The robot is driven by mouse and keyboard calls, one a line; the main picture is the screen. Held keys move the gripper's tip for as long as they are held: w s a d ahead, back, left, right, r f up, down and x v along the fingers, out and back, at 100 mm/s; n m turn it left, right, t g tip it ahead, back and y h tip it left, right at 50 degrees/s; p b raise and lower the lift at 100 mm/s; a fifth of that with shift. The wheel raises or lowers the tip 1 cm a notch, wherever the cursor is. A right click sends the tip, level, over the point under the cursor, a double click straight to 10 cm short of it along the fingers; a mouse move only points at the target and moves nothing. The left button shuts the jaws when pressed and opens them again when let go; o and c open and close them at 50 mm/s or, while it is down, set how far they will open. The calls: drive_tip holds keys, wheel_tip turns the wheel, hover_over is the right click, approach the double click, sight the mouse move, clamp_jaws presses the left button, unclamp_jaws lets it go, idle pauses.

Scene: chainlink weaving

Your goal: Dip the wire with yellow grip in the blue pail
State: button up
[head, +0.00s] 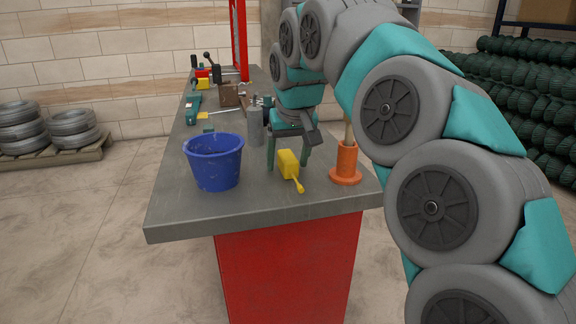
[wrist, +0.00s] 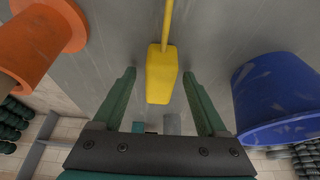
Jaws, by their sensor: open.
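The yellow grip (head: 287,163) is a block lying on the grey bench, with a thin yellow rod (head: 298,185) running from it toward the bench's near edge. The grip also shows in the wrist view (wrist: 161,78), with its rod (wrist: 167,22) pointing up the picture. The blue pail (head: 214,166) stands upright to its left in the head view and at the right in the wrist view (wrist: 278,98). My gripper (head: 287,158) points down over the grip. Its green fingers (wrist: 160,72) are open, one on each side of the grip, with gaps on both sides.
An orange holder (head: 346,166) with a wooden handle in it stands close to the right of my gripper. A grey canister (head: 254,130) and several tools stand farther back on the bench (head: 270,205). The bench's near edge is close in front of the rod.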

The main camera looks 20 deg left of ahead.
drive_tip(key=shift+c, duration=0.2)
clamp_jaws()
idle(0.4)
